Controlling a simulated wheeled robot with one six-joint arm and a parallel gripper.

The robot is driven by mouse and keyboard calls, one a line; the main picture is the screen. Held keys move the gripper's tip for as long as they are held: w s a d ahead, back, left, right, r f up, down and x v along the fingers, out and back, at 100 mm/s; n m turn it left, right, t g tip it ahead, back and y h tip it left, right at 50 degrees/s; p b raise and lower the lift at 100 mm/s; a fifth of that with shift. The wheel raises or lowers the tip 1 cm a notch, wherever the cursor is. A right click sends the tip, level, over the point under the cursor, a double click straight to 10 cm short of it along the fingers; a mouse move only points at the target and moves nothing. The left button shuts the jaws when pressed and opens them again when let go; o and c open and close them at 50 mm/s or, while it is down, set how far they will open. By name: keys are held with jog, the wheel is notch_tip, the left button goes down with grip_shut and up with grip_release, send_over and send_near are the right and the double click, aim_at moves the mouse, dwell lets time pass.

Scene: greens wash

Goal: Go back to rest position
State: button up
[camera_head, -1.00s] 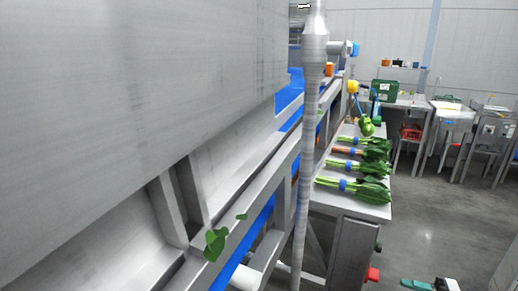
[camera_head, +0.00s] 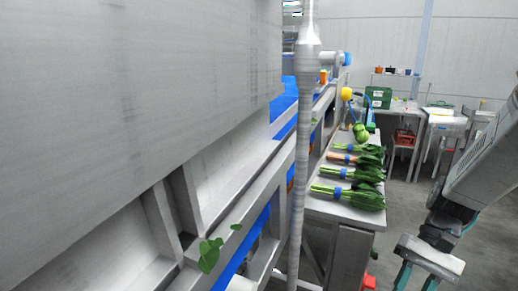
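My gripper (camera_head: 429,280) hangs from my arm at the lower right of the head view. Its teal fingers stand apart at the bottom edge, where their tips are cut off. I see nothing held between them. It is to the right of the metal side table (camera_head: 345,212) and clear of it. Several bundles of leafy greens (camera_head: 350,195) with blue bands lie in a row on that table.
The large grey washing machine (camera_head: 140,90) fills the left, with a blue belt (camera_head: 285,105) and a loose leaf (camera_head: 209,254) on its frame. A metal post (camera_head: 301,160) stands before the table. A green crate (camera_head: 378,97) sits on a back table. Grey floor is open at right.

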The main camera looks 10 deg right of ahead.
jog(key=s+a+r+n+t+h, duration=0.2)
jog(key=a+r+n+h, duration=0.1)
jog(key=r, duration=0.3)
jog(key=s+a+r+n+t+h, duration=0.2)
jog(key=s+a+r+t+h, duration=0.1)
jog(key=a+r, duration=0.2)
jog(key=shift+r+n+h, duration=0.3)
jog(key=shift+r+n, duration=0.1)
jog(key=shift+r, duration=0.25)
jog(key=shift+a+r, duration=0.15)
jog(key=shift+a, duration=0.15)
jog(key=c, duration=0.3)
jog(key=shift+a, duration=0.1)
grip_shut()
